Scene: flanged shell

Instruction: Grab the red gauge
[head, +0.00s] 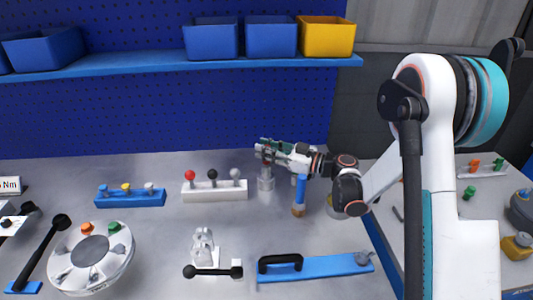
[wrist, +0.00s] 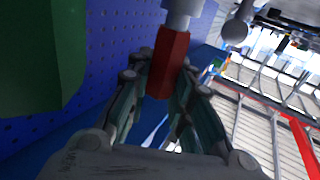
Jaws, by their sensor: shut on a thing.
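The red gauge (wrist: 168,62) is a red hexagonal piece with a grey metal end, seen at the top middle of the wrist view. My gripper (wrist: 155,88) has its two fingers on either side of the red part and is shut on it. In the head view my gripper (head: 267,150) is above the bench near the back, just over a grey cylindrical post (head: 265,184). The gauge is mostly hidden by the fingers in the head view. I cannot tell whether it touches the post.
A blue-handled tool (head: 300,192) stands upright right of the post. A white block with red, black and grey knobs (head: 214,191) is to the left. A blue tray with a black handle (head: 325,267) lies in front. A shelf (head: 150,66) with bins runs above.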

